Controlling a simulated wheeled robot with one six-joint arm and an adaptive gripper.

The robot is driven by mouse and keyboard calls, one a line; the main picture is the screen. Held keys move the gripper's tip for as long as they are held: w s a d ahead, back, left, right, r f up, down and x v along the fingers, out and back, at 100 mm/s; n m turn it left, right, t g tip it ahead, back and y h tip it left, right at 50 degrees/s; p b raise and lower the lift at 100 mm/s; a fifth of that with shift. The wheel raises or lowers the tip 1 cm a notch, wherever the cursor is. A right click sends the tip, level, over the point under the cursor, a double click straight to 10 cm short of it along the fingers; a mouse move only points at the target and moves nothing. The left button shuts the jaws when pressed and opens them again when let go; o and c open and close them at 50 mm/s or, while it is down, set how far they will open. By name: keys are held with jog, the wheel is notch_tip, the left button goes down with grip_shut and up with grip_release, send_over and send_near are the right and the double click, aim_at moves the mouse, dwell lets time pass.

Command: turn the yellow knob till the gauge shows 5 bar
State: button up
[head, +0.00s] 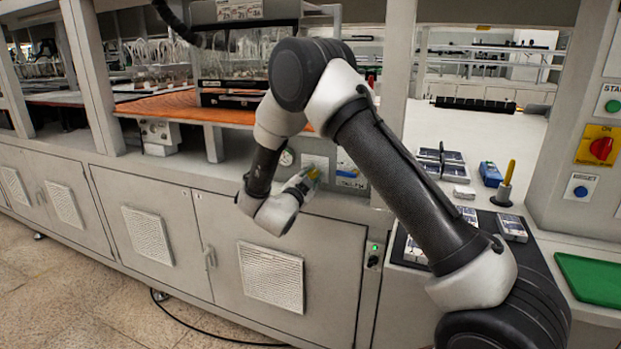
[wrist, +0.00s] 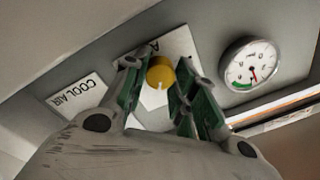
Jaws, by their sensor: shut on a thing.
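The yellow knob (wrist: 160,72) sits on a white plate on the grey panel, between the two green-padded fingers of my gripper (wrist: 157,90) in the wrist view. My gripper is shut on it. A small pale mark shows at the knob's lower edge. The round gauge (wrist: 250,65) is right of the knob, with a white face, a red needle pointing downward in the picture and a green arc at lower left; its numbers are too small to read. In the head view, my gripper (head: 302,184) reaches the yellow knob (head: 314,173), with the gauge (head: 286,157) just left of it.
Grey cabinets (head: 150,240) stand below the panel. At right are a yellow-handled tool (head: 508,172), a blue device (head: 490,174), a green tray (head: 590,279) and a red switch (head: 600,148). The left floor is mostly clear.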

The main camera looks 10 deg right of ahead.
jog(key=m, duration=0.4)
jog(key=shift+f+m, duration=0.1)
jog(key=shift+m, duration=0.3)
jog(key=shift+m+h, duration=0.5)
jog(key=shift+m, duration=2.2)
jog(key=o, duration=1)
jog(key=shift+o, duration=0.2)
jog(key=r+v, duration=0.1)
jog(key=v, duration=1.1)
jog(key=shift+f, duration=0.35)
